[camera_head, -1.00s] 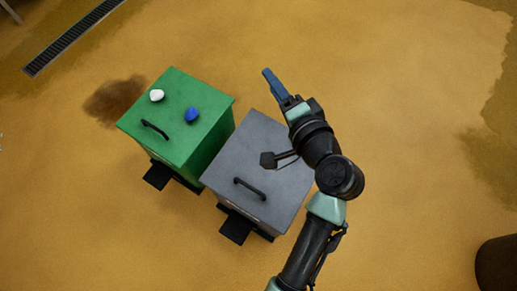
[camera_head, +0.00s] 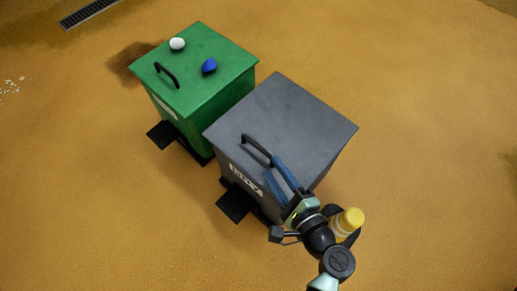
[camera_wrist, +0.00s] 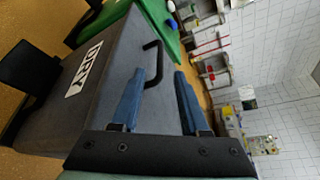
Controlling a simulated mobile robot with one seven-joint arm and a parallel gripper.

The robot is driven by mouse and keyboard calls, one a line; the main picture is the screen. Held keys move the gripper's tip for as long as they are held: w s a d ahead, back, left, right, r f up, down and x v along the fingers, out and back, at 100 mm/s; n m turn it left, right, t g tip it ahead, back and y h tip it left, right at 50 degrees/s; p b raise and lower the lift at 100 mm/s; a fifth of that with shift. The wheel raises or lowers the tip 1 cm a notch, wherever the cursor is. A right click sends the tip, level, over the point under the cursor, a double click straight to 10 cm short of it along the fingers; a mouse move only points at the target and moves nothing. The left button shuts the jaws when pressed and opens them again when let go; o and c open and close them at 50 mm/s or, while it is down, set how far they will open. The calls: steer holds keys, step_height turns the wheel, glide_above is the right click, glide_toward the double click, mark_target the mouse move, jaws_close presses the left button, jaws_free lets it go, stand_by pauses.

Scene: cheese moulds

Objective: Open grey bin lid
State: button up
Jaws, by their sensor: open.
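The grey bin (camera_head: 238,170) stands on the floor with its flat grey lid (camera_head: 290,115) shut. A white label reading DRY (camera_wrist: 84,68) is on its front. A black bar handle (camera_head: 256,148) sits near the lid's front edge. My gripper (camera_head: 271,166) is open, its two blue fingers at the handle's right end in the head view. In the wrist view, my gripper (camera_wrist: 160,72) points at the handle (camera_wrist: 157,62), part of which shows between the fingertips. I cannot tell whether they touch. The black pedal (camera_head: 236,202) is at the bin's foot.
A green bin (camera_head: 215,95) stands close at the left, its lid shut, with a white lump (camera_head: 177,44) and a blue lump (camera_head: 209,65) on top. A yellow thing (camera_head: 348,221) shows beside my wrist. A floor drain (camera_head: 88,13) lies far back. The floor in front is clear.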

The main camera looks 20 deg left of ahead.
mark_target(261, 151)
steer(key=b+x, duration=0.3)
steer(key=x, duration=0.6)
steer(key=shift+d, duration=0.1)
jaws_close()
stand_by(1.1)
